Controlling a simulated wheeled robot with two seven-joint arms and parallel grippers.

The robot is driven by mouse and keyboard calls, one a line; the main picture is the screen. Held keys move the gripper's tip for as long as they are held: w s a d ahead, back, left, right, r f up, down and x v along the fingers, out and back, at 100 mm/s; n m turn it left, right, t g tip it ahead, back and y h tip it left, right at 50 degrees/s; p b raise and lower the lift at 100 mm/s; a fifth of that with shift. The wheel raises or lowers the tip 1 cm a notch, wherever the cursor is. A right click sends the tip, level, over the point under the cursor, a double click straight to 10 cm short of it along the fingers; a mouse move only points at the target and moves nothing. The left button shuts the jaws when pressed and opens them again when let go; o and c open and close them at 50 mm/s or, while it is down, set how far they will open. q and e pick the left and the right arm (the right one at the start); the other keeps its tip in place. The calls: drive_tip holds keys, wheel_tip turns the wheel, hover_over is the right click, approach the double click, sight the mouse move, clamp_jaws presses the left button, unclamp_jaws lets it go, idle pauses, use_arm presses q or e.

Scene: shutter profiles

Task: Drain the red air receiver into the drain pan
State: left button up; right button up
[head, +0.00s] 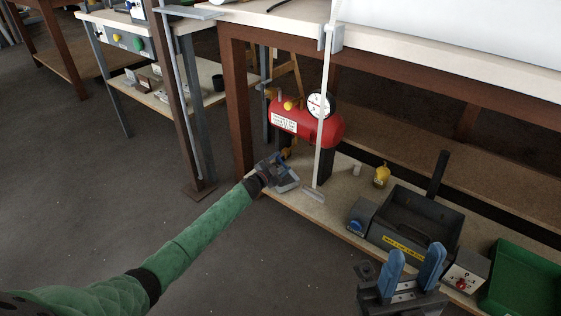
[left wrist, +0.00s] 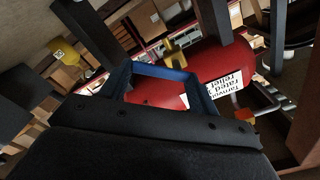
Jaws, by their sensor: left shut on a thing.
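The red air receiver (head: 291,126) sits on the lower shelf of the bench, with a white label and a round gauge (head: 320,105). In the left wrist view the receiver (left wrist: 222,62) fills the middle, its label partly seen. My left gripper (head: 283,159) is low at its left end, shut on the small yellow drain valve (left wrist: 175,53) under it; the blue fingers partly hide the contact. My right gripper (head: 414,268) is open and empty at the lower right. A dark open pan (head: 405,243) with a yellow label stands right of the receiver; I cannot read the label.
A white pole (head: 326,115) stands in front of the receiver. A yellow bottle (head: 381,176), a small grey box with a blue knob (head: 356,226), a box with a red knob (head: 462,282) and a green tray (head: 519,287) are to the right. The shelf's front edge is close.

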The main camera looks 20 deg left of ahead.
use_arm(q)
drive_tip(key=shift+f+m, duration=0.15)
drive_tip(key=shift+m, duration=0.85)
drive_tip(key=shift+w+a+f+m, duration=0.1)
drive_tip(key=shift+a+f+m, duration=0.05)
drive_tip(key=shift+m, duration=0.95)
drive_tip(key=shift+a+f+m, duration=0.2)
drive_tip(key=shift+m, duration=0.9)
drive_tip(key=shift+w+a+f+m, duration=0.1)
drive_tip(key=shift+a+f+m, duration=0.05)
drive_tip(key=shift+m, duration=0.95)
drive_tip(key=o, duration=1)
